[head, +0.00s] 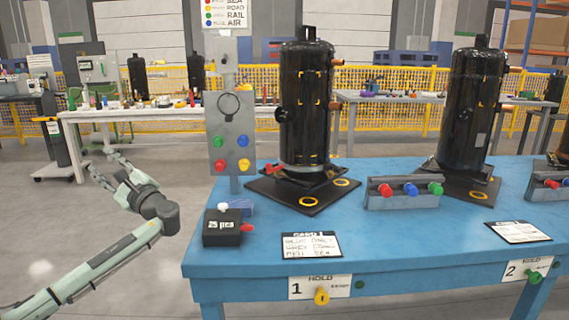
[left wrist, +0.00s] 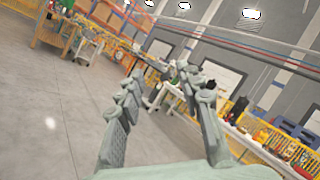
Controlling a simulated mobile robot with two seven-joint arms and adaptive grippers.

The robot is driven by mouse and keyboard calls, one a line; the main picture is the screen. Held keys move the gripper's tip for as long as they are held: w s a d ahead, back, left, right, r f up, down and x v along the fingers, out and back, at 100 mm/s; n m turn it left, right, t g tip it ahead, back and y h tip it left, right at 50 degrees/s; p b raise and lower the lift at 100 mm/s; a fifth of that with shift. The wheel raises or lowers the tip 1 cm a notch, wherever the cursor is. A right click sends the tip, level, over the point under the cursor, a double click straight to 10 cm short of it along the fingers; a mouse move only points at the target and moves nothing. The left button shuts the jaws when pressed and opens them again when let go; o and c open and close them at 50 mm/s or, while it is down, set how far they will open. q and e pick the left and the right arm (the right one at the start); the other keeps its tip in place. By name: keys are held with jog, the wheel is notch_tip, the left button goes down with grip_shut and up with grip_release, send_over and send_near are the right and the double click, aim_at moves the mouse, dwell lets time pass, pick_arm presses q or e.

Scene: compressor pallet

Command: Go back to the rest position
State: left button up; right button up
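My left gripper (head: 108,168) is raised over the open floor to the left of the blue table (head: 400,265) in the head view, well apart from it. In the left wrist view its two fingers (left wrist: 165,90) are spread apart with nothing between them. My right gripper does not show in either view. On the blue table stand black compressors (head: 305,100) on dark square bases, with a second one (head: 470,110) to the right. A card with writing (head: 311,245) lies at the table's front edge.
A grey sign panel (head: 231,135) with coloured knobs stands at the table's left end. A black box (head: 222,228) sits at the near left corner. A grey rack (head: 404,192) holds coloured knobs. A white table (head: 150,112) and yellow fence are behind. Floor around my left arm is clear.

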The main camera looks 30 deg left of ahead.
pick_arm(q)
jog(key=s+d+f+t+h, duration=0.1)
jog(key=d+f+t+h, duration=0.3)
jog(key=d+f, duration=0.6)
jog(key=s+d+f+t+h, duration=0.2)
jog(key=d+f+h, duration=0.4)
jog(key=f, duration=0.7)
jog(key=s+d+f+n+g+h, duration=0.1)
jog(key=s+d+f+n+h, duration=0.25)
jog(key=d+f, duration=0.4)
jog(key=s+d+f+n+g+h, duration=0.1)
jog(key=s+d+f+n+h, duration=0.2)
jog(key=d, duration=0.8)
jog(key=s+d+f+n+g+h, duration=0.1)
jog(key=s+d+f+n+h, duration=0.1)
jog(key=s+d+f+h, duration=0.45)
jog(key=w+d+f+y+p, duration=0.2)
jog(key=d+f, duration=0.1)
jog(key=f, duration=0.3)
jog(key=shift+d+m+y+p, duration=0.2)
jog(key=shift+m+y+p, duration=0.1)
jog(key=shift+m+p, duration=0.05)
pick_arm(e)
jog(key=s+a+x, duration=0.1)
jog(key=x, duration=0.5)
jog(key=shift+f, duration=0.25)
